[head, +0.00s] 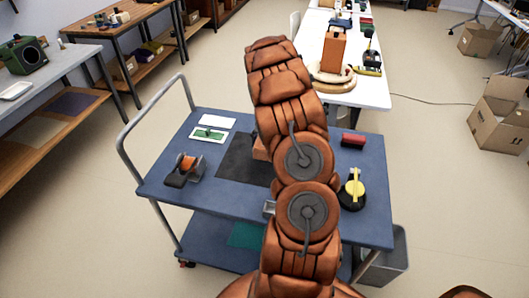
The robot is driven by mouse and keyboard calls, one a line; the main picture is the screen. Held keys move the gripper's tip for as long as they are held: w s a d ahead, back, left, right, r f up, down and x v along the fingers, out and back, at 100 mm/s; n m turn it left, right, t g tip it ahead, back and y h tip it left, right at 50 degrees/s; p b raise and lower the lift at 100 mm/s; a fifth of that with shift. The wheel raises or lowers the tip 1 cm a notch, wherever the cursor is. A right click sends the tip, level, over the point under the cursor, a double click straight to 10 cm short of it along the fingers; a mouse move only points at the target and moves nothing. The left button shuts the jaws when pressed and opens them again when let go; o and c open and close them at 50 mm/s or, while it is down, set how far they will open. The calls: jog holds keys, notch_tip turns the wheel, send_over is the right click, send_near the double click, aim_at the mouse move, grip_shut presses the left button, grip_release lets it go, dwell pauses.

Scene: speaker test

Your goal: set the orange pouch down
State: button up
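My copper-coloured arm rises through the middle of the view and hides part of the blue cart (222,200). My gripper cannot be made out; it is hidden behind the arm or out of view. I cannot identify the orange pouch. A small orange-brown patch shows at the arm's left edge over the dark mat (237,160), but I cannot tell whether it is the pouch or part of my arm. The cart's top has bare blue room in front of the mat and at the right.
On the cart are a tape dispenser (184,172) with an orange roll, a green-and-white card (209,134), a white card (218,121), a red block (353,140) and a yellow-black tool (352,190). A grey bin (392,258) stands at right. A white table (374,90) stands behind.

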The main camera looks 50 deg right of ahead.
jog(key=shift+f+p, duration=0.65)
jog(key=shift+f, duration=2.05)
jog(key=shift+f, duration=0.2)
jog(key=o, duration=1.1)
jog(key=shift+o, duration=0.2)
jog(key=shift+r, duration=0.1)
